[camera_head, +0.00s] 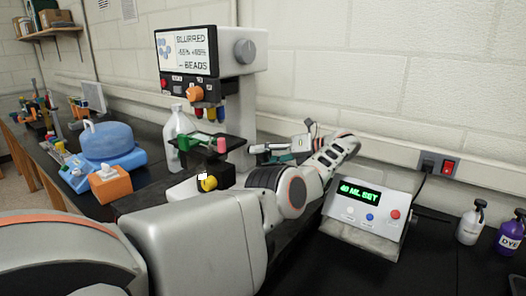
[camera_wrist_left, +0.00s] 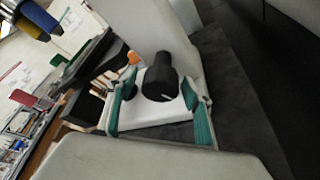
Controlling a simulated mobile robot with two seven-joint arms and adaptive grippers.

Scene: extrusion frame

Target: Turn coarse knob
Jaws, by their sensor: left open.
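A microscope-like instrument (camera_head: 230,92) stands on the black bench, with a screen reading "BLURRED" and "BEADS". A black knob (camera_wrist_left: 160,78) sticks out from the side of its white body in the left wrist view. The head view does not show this knob, as my arm and gripper are in front. My left gripper (camera_head: 274,150) is at the right side of the instrument. In the left wrist view its teal-padded fingers (camera_wrist_left: 160,98) are open, one on each side of the knob. I cannot tell whether they touch it.
A grey knob (camera_head: 245,51) is on the screen housing. A display box (camera_head: 362,205) with buttons stands to the right, near small bottles (camera_head: 472,223). A clear bottle (camera_head: 178,136), an orange tissue box (camera_head: 110,184) and a blue-lidded device (camera_head: 108,143) stand left.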

